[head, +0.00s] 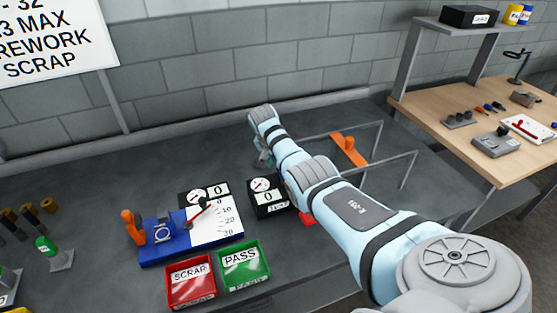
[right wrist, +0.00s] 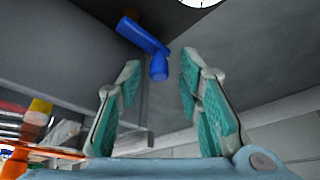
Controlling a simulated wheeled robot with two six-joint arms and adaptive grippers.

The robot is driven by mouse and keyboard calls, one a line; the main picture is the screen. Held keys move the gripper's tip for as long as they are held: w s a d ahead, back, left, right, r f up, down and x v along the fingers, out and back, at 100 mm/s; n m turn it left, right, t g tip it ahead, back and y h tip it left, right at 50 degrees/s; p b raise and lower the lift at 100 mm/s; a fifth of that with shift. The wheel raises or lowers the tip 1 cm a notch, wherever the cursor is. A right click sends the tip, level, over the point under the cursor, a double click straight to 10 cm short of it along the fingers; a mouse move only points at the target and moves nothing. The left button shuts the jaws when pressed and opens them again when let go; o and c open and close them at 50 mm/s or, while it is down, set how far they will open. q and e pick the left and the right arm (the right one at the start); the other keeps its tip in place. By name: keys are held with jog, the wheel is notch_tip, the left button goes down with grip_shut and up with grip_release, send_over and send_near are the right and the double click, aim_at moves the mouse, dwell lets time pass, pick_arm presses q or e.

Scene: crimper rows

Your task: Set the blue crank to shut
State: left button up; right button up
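The blue crank (right wrist: 145,38) shows at the top middle of the right wrist view. It has a slanting arm and a short round handle that points toward my right gripper (right wrist: 160,78). The gripper's two teal-padded fingers are apart, and the handle's end is between or just beyond the fingertips; I cannot tell which. No contact is visible. In the head view the right gripper (head: 263,160) is small and partly hidden by my own arm, beside a black gauge box (head: 268,208). I cannot make out the crank there. My left gripper is out of view.
A blue fixture (head: 160,250) with an orange handle and a white scale plate (head: 222,222) stands left. Red SCRAP (head: 190,302) and green PASS (head: 244,283) bins are in front. A grey rail frame and orange lever (head: 348,150) are to the right of the gripper.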

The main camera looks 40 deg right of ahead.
jog(key=shift+a+r+n+t+p, duration=0.15)
jog(key=shift+n+t+p, duration=0.15)
jog(key=shift+n+p, duration=0.35)
jog(key=shift+a+n+t+y, duration=0.3)
jog(key=shift+n, duration=0.85)
jog(key=shift+s+a+n+t+y, duration=0.1)
jog(key=shift+a+n+t+y, duration=0.3)
jog(key=shift+n, duration=0.8)
jog(key=n, duration=0.1)
jog(key=n+y, duration=0.1)
jog(key=n, duration=0.1)
jog(key=s+a+r+n, duration=0.1)
jog(key=shift+a+t+y, duration=0.1)
jog(key=shift+t+y, duration=0.2)
jog(key=v, duration=1.3)
jog(key=s+a+f+n, duration=0.1)
jog(key=s+a+f, duration=0.3)
jog(key=s+f, duration=0.2)
jog(key=s+a+f+n, duration=0.1)
jog(key=s+a+f, duration=0.4)
jog(key=s+f, duration=0.1)
jog(key=s+a+f+n, duration=0.1)
jog(key=s+a+f, duration=0.4)
jog(key=s+f, duration=0.2)
jog(key=shift+f+n, duration=0.4)
jog(key=shift+f, duration=0.2)
jog(key=shift+s+a+f, duration=0.1)
jog(key=shift+s+a, duration=0.05)
jog(key=shift+s, duration=0.35)
